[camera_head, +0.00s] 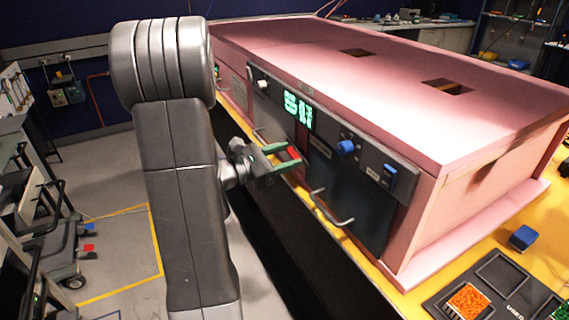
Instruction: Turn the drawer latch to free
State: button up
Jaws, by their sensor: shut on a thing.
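The pink foam enclosure (420,200) stands on a yellow-topped bench, with a dark control panel on its front. My gripper (287,156) is at the left half of this front, reaching in from the left. Its fingers are closed around a small red part (293,153), which looks like the drawer latch. The fingers and the arm hide most of it, so I cannot tell its angle. A dark drawer front (350,195) with a metal handle (333,207) is to the right of the gripper and looks closed.
The panel carries a green display (298,109), a blue knob (346,147), a blue switch (390,174) and a pale knob (262,85). Another handle (261,134) is left of my gripper. A black tray (505,285) and a blue block (523,238) lie at the lower right.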

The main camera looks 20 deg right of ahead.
jog(key=m+b, duration=0.5)
jog(key=b, duration=0.3)
jog(key=m+b, duration=0.5)
jog(key=b, duration=0.4)
jog(key=m+b, duration=0.6)
jog(key=b, duration=0.3)
jog(key=shift+s+f, duration=0.15)
jog(key=shift+f, duration=0.15)
jog(key=shift+r, duration=0.1)
jog(key=o, duration=1)
jog(key=shift+a, duration=0.1)
jog(key=a+p, duration=0.1)
jog(key=a, duration=0.8)
jog(key=s+a+p, duration=0.1)
jog(key=a, duration=0.3)
jog(key=shift+a+p, duration=0.3)
